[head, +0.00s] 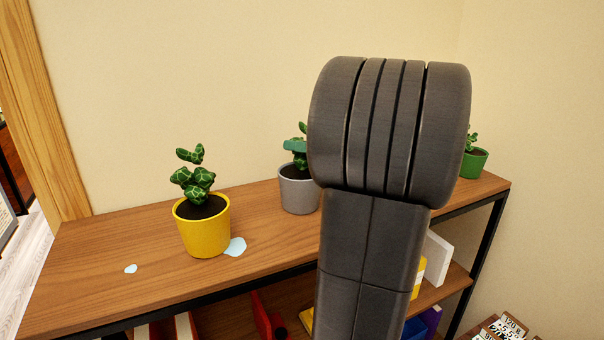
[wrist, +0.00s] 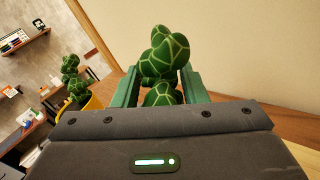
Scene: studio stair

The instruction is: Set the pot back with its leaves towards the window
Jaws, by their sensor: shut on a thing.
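A grey pot (head: 298,196) with green patterned leaves is at the middle of the wooden shelf top in the head view, partly hidden behind my arm. My gripper (wrist: 160,72) has its green fingers on either side of a leafy plant (wrist: 163,55) in the wrist view, and one finger shows by the grey pot's leaves in the head view. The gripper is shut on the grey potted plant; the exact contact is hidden. The pot seems to be on or just above the shelf. The wrist view hides the pot itself. I cannot make out a window.
A yellow pot (head: 203,232) with a plant stands left of the grey one. A green pot (head: 474,163) stands at the shelf's right end. Pale blue patches (head: 235,247) lie on the wooden top (head: 100,255). The top is mostly clear at left. A wall runs behind.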

